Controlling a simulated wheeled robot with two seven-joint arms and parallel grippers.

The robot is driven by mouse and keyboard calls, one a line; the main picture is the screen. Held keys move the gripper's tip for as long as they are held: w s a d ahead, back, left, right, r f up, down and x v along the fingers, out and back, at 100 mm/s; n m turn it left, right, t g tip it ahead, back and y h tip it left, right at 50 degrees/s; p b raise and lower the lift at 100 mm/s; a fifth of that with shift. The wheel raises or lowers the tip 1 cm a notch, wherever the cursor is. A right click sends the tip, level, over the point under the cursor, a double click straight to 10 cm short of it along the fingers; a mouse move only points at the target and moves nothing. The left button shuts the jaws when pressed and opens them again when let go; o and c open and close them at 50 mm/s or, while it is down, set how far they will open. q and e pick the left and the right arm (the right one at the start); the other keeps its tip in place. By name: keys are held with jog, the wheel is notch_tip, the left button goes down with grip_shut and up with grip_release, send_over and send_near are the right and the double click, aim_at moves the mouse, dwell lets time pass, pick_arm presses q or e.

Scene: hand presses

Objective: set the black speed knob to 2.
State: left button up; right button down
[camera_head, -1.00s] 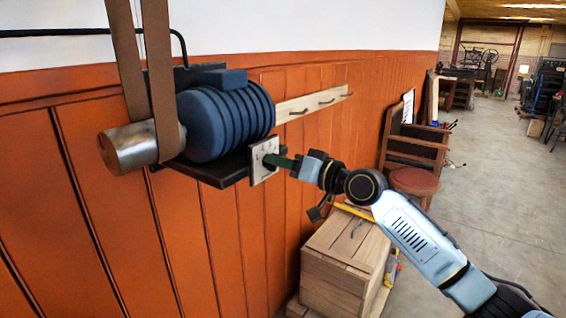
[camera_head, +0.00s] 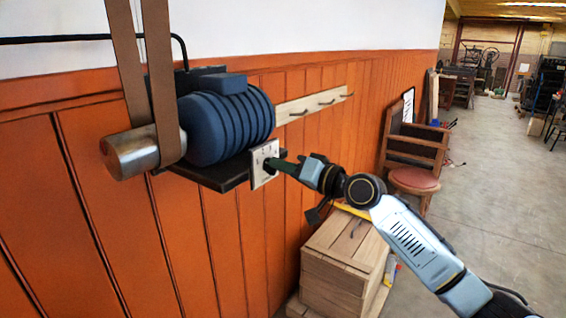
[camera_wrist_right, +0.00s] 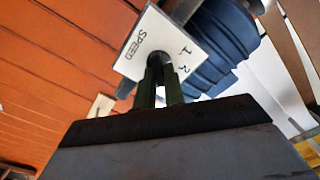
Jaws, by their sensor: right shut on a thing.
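The black speed knob (camera_wrist_right: 158,70) sits on a white plate (camera_wrist_right: 140,50) marked SPEED, with a 1 and another number readable in the right wrist view. The plate (camera_head: 257,150) also shows in the head view, in front of the blue motor's shelf. My right gripper (camera_head: 272,164) reaches it from the right and is shut on the knob. Its two green fingers (camera_wrist_right: 159,88) stand on either side of the knob and hide much of it. I cannot tell which number the knob points to. My left gripper is not in view.
The blue ribbed motor (camera_head: 225,120) sits on a black shelf (camera_head: 215,175) on the orange panelled wall, with a metal pulley (camera_head: 130,152) and brown belt (camera_head: 163,80). A wooden crate (camera_head: 335,265) stands below my right arm. A chair (camera_head: 415,180) and open floor lie to the right.

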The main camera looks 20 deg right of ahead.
jog(key=shift+m+p, duration=1.85)
jog(key=shift+m, duration=0.95)
jog(key=shift+f, duration=0.1)
jog(key=c, duration=1.5)
grip_release()
jog(key=shift+d, duration=0.15)
jog(key=b+v, duration=0.2)
jog(key=v, duration=1.1)
jog(key=shift+s, duration=0.1)
